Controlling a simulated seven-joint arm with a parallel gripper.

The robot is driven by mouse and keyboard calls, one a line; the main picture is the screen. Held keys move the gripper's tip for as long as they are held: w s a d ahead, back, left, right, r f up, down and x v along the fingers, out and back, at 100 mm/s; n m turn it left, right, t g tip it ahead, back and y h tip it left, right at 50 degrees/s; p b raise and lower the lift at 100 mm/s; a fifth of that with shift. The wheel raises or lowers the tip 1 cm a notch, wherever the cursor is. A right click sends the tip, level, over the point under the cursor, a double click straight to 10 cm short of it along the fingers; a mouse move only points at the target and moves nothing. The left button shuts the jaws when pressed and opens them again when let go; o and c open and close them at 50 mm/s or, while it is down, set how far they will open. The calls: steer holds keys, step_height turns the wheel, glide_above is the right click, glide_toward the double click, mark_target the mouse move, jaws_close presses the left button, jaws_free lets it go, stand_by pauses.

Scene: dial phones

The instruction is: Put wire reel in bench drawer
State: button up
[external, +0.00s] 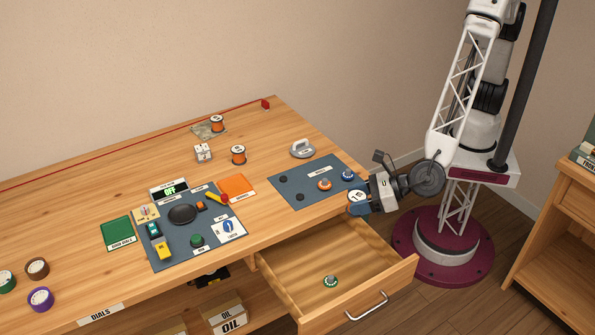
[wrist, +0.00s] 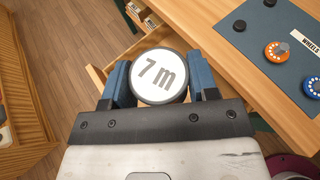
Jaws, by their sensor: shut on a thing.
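My gripper (external: 357,203) is at the bench's right front edge, by the rear right of the open bench drawer (external: 390,262). Its blue fingers are shut on a round thing with a white face marked "7 m", which I take to be a wire reel (wrist: 159,76). The white face also shows in the external view (external: 357,195). The reel's sides and underside are hidden. The drawer is pulled out and holds a small green and white dial (external: 330,281). Two orange reels stand on the bench, one at the back (external: 217,123) and one nearer (external: 238,156).
A blue-grey mat (external: 305,177) with dials lies on the bench beside my gripper. A grey handled weight (external: 302,148) stands behind it. The drawer's wooden walls and metal handle (external: 367,306) stick out in front. Most of the drawer floor is clear.

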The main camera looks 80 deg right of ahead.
glide_above(348, 269)
step_height(348, 269, down, 11)
stand_by(0.5)
step_height(348, 269, down, 6)
stand_by(0.4)
steer(key=shift+f, duration=0.2)
steer(key=shift+f, duration=1.75)
steer(key=shift+f, duration=0.6)
steer(key=o, duration=1)
steer(key=shift+f, duration=0.1)
steer(key=shift+c, duration=0.2)
